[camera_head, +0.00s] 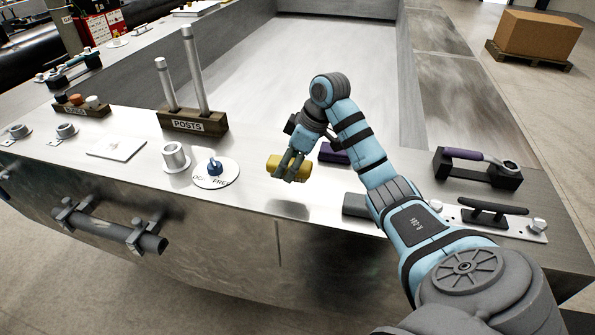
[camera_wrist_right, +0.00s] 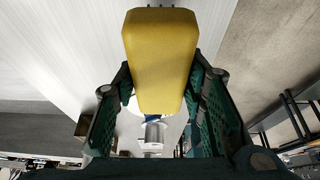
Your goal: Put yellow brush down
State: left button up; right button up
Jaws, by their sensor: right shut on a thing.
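The yellow brush (camera_head: 274,163) is in my right gripper (camera_head: 290,167), above the metal deck near its front edge. In the right wrist view the yellow brush (camera_wrist_right: 160,60) fills the upper middle, clasped between the two green-padded fingers of my right gripper (camera_wrist_right: 160,100). Whether the brush touches the deck cannot be told for sure; it looks raised. My left gripper is not in view.
A round dial plate (camera_head: 215,174) with a blue knob and a metal cup (camera_head: 175,157) stand left of the brush. The posts block (camera_head: 193,121) is behind them. A dark purple object (camera_head: 333,154) lies behind my right arm. A black holder (camera_head: 478,170) and cleat (camera_head: 487,212) are at right.

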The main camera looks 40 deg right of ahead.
notch_tip(320, 180, down, 5)
jog(key=shift+w+f, duration=0.1)
jog(key=shift+w, duration=0.05)
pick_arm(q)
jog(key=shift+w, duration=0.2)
pick_arm(e)
jog(key=shift+f, duration=0.1)
jog(key=o, duration=1)
jog(key=shift+o, duration=0.2)
